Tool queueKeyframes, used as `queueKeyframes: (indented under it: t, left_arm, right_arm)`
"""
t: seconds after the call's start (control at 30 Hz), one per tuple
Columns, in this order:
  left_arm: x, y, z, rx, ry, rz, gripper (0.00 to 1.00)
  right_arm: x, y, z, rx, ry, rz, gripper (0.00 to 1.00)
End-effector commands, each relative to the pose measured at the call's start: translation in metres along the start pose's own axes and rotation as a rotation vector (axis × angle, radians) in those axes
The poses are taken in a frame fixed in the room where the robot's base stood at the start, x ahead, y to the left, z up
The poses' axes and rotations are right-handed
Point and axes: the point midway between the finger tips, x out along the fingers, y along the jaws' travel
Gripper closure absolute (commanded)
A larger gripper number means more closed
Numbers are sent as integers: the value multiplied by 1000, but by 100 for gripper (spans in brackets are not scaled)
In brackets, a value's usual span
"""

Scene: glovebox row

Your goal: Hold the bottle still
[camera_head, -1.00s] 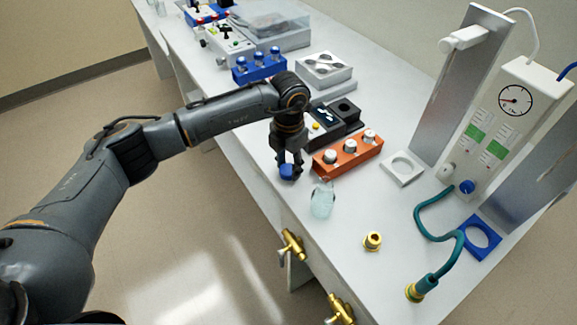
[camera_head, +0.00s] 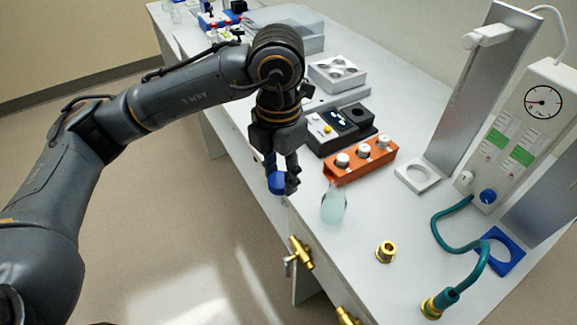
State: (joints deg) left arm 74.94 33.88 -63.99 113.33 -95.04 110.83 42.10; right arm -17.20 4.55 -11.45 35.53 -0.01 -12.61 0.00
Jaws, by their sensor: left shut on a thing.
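A small clear bottle with pale bluish contents (camera_head: 333,206) stands upright near the front edge of the white bench, with no cap visible on it. My left gripper (camera_head: 279,180) is shut on a blue cap (camera_head: 277,183), left of the bottle and apart from it. The fingers point down, and the cap shows near the bench's front edge. My right gripper is not in view, and nothing touches the bottle.
An orange rack (camera_head: 359,160) with several white-topped vials stands just behind the bottle. A brass fitting (camera_head: 386,251), a teal hose (camera_head: 461,238) and a gauge panel (camera_head: 522,130) are to the right. Brass valves (camera_head: 300,252) stick out from the bench front.

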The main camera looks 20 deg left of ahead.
Motion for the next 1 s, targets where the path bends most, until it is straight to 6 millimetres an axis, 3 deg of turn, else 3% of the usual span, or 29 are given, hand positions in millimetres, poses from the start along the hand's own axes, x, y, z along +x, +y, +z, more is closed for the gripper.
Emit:
queueKeyframes:
  t: [0.2, 0.57, 0.87, 1.0]
  left_arm:
    - [-6, -7, -12, 0, -2, 0, 73]
    - [-7, -8, -13, 0, -1, -1, 73]
    - [-5, -4, -15, 129, -1, 0, 73]
    - [-2, 2, -18, 339, 1, 1, 73]
  right_arm:
    - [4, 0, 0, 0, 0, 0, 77]
    - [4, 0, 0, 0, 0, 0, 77]
    - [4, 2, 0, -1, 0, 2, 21]
    - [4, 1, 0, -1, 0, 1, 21]
